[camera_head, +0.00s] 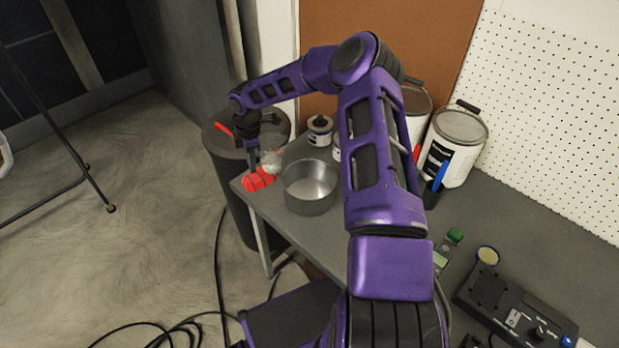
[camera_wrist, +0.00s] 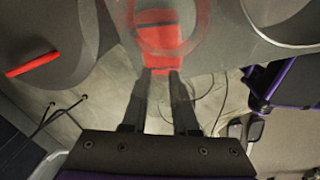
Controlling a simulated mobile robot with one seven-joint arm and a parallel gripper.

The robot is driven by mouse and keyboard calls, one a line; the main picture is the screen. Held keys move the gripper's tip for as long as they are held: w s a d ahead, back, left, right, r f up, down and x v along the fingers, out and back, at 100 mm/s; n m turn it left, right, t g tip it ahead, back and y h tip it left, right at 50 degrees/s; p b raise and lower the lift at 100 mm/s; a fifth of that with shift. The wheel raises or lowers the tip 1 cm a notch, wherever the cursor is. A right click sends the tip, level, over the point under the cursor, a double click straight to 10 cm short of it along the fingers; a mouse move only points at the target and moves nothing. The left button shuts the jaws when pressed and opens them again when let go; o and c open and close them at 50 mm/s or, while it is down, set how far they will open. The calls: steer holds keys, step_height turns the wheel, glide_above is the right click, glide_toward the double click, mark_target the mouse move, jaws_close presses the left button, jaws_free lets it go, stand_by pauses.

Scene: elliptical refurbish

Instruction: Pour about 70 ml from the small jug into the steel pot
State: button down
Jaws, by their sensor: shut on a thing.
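The small jug (camera_head: 258,180) is red in the head view, at the left corner of the grey table. My gripper (camera_head: 253,163) reaches down to it from above and is shut on it. In the wrist view the jug's red part (camera_wrist: 158,28) lies just beyond and between my fingertips (camera_wrist: 160,75), with a round red outline around it. I cannot tell how far the jug is tilted or how much it holds. The steel pot (camera_head: 310,187) stands open and upright on the table just right of the jug. Its rim shows at the upper right of the wrist view (camera_wrist: 285,38).
A dark drum (camera_head: 225,150) stands behind the table's left end. Small tins (camera_head: 320,130) and large paint cans (camera_head: 455,145) stand at the back. A dark device (camera_head: 515,310) lies at the front right. Cables lie on the floor at left.

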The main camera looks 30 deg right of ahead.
mark_target(269, 155)
steer(key=t, duration=0.1)
steer(key=s+d+r+t+y, duration=0.1)
steer(key=shift+s+r+t+b, duration=0.25)
steer(key=shift+t+b, duration=0.1)
steer(key=shift+t, duration=0.05)
step_height(269, 155, up, 5)
steer(key=s+d+t+y+b, duration=0.1)
steer(key=s+t+y+b, duration=0.1)
steer(key=t, duration=0.4)
steer(key=shift+s+d+r+y+b, duration=0.2)
steer(key=shift+s+y+b, duration=0.15)
steer(key=shift+y+b, duration=0.65)
